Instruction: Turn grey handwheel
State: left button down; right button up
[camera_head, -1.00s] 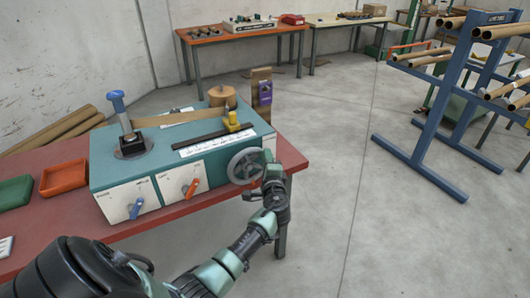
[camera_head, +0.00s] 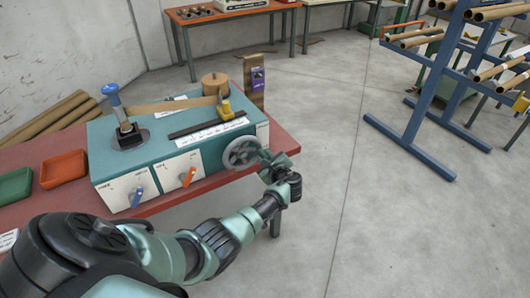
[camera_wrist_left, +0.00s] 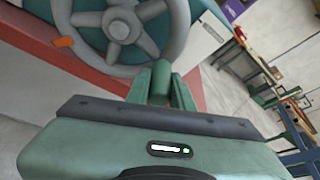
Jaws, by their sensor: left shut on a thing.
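The grey handwheel (camera_head: 241,153) is a spoked wheel on the right end of the teal winder's front. It fills the top of the left wrist view, with its hub (camera_wrist_left: 122,27) and thick spokes plain. My left gripper (camera_head: 267,160) is at the wheel's right side. In the left wrist view its green fingers (camera_wrist_left: 160,86) are shut on a short rounded handle at the wheel's lower right rim. The fingers partly hide this handle. My right gripper is not in view.
The winder (camera_head: 107,165) stands on a red table (camera_head: 70,211). Its front has a blue lever (camera_head: 137,197) and an orange lever (camera_head: 187,177). Red (camera_head: 63,169) and green trays lie at left. A blue rack (camera_head: 412,143) stands at right, with clear floor between.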

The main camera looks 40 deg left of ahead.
pick_arm(q)
jog(key=shift+s+f+m+g, duration=0.2)
jog(key=shift+f+m+g, duration=0.3)
jog(key=shift+f+m, duration=0.25)
jog(key=c, duration=1.2)
grip_release()
jog(key=shift+c, duration=0.2)
jog(key=p+v, duration=0.1)
jog(key=v, duration=0.6)
jog(key=shift+s+d, duration=0.15)
jog(key=shift+d, duration=0.25)
jog(key=shift+r, duration=0.1)
